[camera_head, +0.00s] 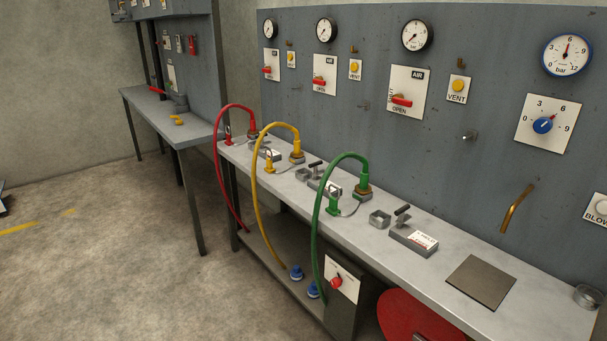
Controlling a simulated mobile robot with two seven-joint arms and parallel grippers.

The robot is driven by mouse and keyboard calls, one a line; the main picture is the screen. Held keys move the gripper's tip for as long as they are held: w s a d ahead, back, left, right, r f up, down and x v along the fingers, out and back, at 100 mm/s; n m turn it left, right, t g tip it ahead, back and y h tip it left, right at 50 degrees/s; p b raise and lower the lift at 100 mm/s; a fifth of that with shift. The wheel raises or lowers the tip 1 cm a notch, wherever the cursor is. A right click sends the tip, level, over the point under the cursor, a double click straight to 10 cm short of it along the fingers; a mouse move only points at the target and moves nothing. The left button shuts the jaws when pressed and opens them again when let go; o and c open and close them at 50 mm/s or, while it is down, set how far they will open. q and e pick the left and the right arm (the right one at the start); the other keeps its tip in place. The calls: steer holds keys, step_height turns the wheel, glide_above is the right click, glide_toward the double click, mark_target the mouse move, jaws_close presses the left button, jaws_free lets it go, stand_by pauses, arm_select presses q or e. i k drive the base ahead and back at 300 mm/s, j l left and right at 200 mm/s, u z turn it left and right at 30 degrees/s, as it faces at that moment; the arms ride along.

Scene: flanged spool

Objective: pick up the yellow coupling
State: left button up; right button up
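The yellow coupling (296,147) is the end piece of a yellow hose (258,195). It stands upright on a brass-coloured fitting (296,158) at the back of the workbench (455,255), between the red and green ones. The hose arcs up from it, over the front edge and down to the lower shelf. A small yellow clip-like piece (269,166) is beside the hose near the bench's front edge. Neither of my grippers is in view.
A red coupling (252,129) with its hose is to the left, a green coupling (364,178) to the right. Grey blocks with black handles (410,236) stand along the bench. A panel with gauges and red-handled valves (401,101) rises behind. Open floor (120,260) lies left.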

mark_target(297, 154)
steer(key=i+u, duration=0.1)
steer(key=u, duration=0.35)
steer(key=i+j+u, duration=0.1)
steer(key=u, duration=0.35)
steer(key=i, duration=3.3)
steer(key=i+z, duration=0.35)
steer(key=i+j+z, duration=0.1)
steer(key=z, duration=0.25)
steer(key=i+j+z, duration=0.2)
steer(key=i+z, duration=0.15)
steer(key=z, duration=1.85)
